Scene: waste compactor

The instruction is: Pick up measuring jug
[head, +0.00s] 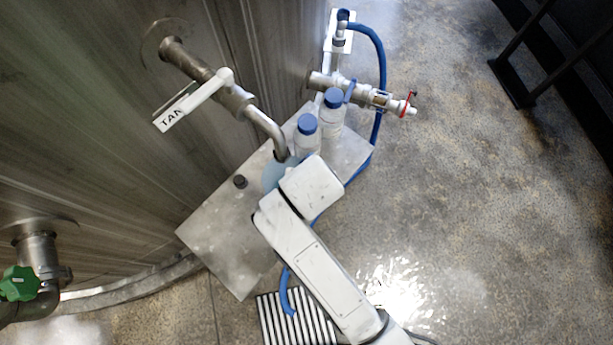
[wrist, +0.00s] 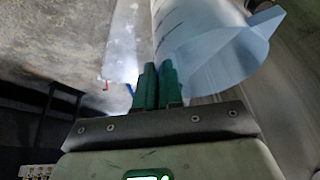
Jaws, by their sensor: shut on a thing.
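The measuring jug is pale blue and translucent. In the head view a part of the jug (head: 272,179) shows below the bent spout, on the metal table, with my arm hiding the rest. In the wrist view the jug (wrist: 215,50) fills the upper middle and right, with dark graduation marks on its side. My gripper (wrist: 157,70) has green fingers close together at the jug's left side, shut on the jug. The exact grip point is hidden behind the fingers. My gripper's fingers are hidden by my arm in the head view.
Two clear bottles with blue caps (head: 307,124) (head: 333,98) stand just behind the jug. A bent pipe spout (head: 268,130) from the tank hangs close above it.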

